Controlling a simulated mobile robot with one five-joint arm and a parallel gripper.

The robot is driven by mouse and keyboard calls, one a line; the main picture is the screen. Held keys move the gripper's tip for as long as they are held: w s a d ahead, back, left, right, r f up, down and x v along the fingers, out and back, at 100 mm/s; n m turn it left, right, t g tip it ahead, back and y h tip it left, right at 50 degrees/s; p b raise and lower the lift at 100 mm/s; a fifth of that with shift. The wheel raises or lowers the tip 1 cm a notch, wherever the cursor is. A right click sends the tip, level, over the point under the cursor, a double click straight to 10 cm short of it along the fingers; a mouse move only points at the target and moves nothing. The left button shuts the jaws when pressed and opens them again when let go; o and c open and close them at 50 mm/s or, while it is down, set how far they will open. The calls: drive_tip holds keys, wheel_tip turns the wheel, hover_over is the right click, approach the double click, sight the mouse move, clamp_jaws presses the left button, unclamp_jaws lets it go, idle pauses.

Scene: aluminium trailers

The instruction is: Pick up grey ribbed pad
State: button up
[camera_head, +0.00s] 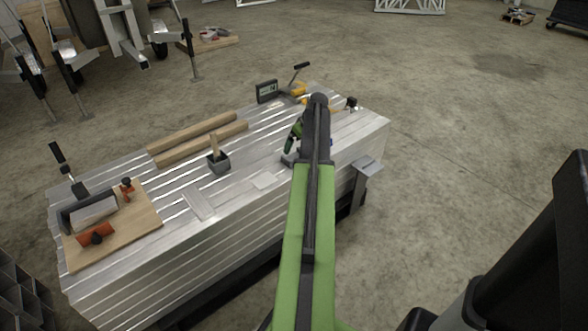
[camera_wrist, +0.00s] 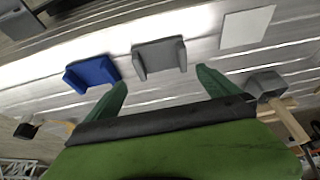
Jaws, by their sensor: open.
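The grey ribbed pad (camera_wrist: 160,54) lies on the slatted aluminium surface in the wrist view, a flat piece with a raised rib at each end. In the head view only a bit of it (camera_head: 289,158) shows beside my arm. My gripper (camera_wrist: 161,78) is open, with its two green fingers spread and nothing between them. The pad lies just beyond the fingertips, roughly centred between them, and I see no contact. In the head view my arm hides most of the gripper.
A similar blue pad (camera_wrist: 91,73) lies left of the grey one in the wrist view, near the left finger. A pale flat square (camera_wrist: 247,27) lies to the right.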

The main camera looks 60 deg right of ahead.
sight(292, 157)
drive_tip(key=b+x, duration=0.1)
drive_tip(key=x, duration=0.2)
drive_tip(key=shift+r, duration=0.15)
drive_tip(key=b+x, duration=0.5)
drive_tip(key=shift+s+a+f, duration=0.1)
drive_tip(key=shift+a+f, duration=0.05)
drive_tip(key=shift+f, duration=0.1)
drive_tip(key=shift+r, duration=0.2)
drive_tip(key=c, duration=1.1)
wheel_tip(292, 157, up, 5)
drive_tip(key=p, duration=0.5)
drive_tip(key=shift+f, duration=0.2)
drive_tip(key=shift+c, duration=0.2)
drive_tip(key=s+a+r+p, duration=0.2)
drive_tip(key=s+r+p, duration=0.4)
drive_tip(key=s, duration=0.5)
drive_tip(key=shift+s+r, duration=0.2)
drive_tip(key=shift+s, duration=0.05)
